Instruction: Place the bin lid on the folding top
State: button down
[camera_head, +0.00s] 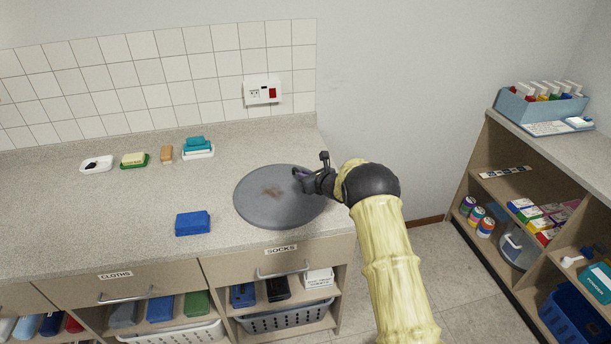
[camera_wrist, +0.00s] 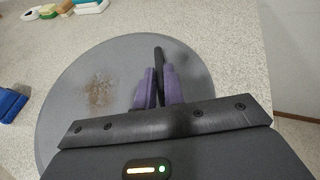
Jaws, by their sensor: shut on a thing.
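The bin lid is a round grey disc (camera_head: 262,205) with a brown stain, at the right end of the speckled counter, the folding top (camera_head: 130,220). In the wrist view the lid (camera_wrist: 75,110) fills the middle, and its dark upright handle stands between my fingers. My gripper (camera_head: 303,176) is at the lid's right side. In the wrist view my gripper (camera_wrist: 158,88), with purple finger pads, is shut on that handle. The lid looks level and lies over the counter; I cannot tell whether its underside touches the surface.
Soap dishes (camera_head: 134,160) and a sponge stack (camera_head: 198,148) stand near the tiled wall. The counter's right edge is close to the lid. A shelf unit (camera_head: 500,185) stands at right across the floor.

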jog(key=c, duration=1.7)
grip_release()
jog(key=shift+f, duration=0.15)
jog(key=shift+o, duration=1)
jog(key=shift+w, duration=0.1)
jog(key=shift+a, duration=0.15)
jog(key=b+v, duration=0.3)
jog(key=v, duration=0.9)
